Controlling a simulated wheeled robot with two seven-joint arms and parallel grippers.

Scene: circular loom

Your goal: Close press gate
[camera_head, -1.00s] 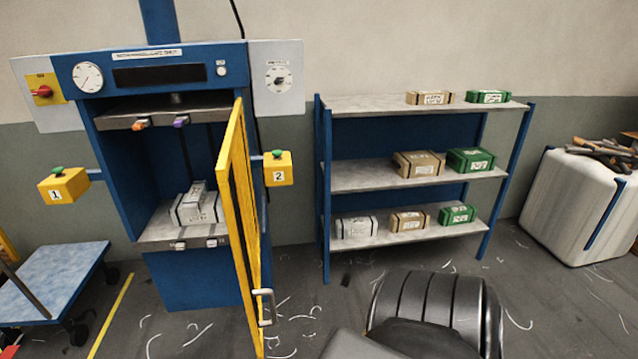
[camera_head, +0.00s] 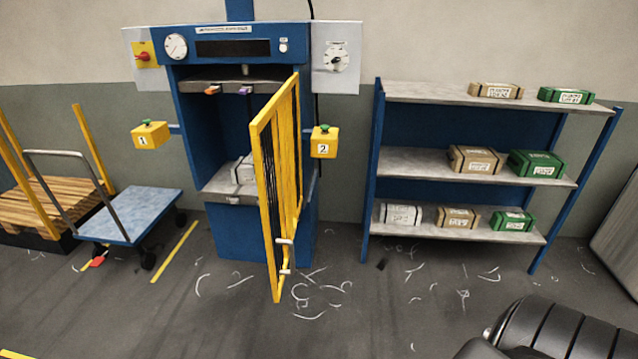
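The yellow press gate (camera_head: 279,180) stands open, swung out toward me from the right side of the blue press (camera_head: 236,230). Its pale handle (camera_head: 286,256) is low on the gate's free edge. Inside the press a grey boxlike block (camera_head: 243,170) sits on the lower plate, partly hidden behind the gate. A black segmented part with a rounded cover shows at the lower right, which looks like one of my arm links. Neither gripper is visible.
A shelf rack (camera_head: 470,155) with several boxes stands right of the press. A blue cart (camera_head: 133,212) and a wooden pallet (camera_head: 50,205) are on the left. Yellow button boxes (camera_head: 150,137) flank the press. The floor before the gate is clear except for scattered shavings.

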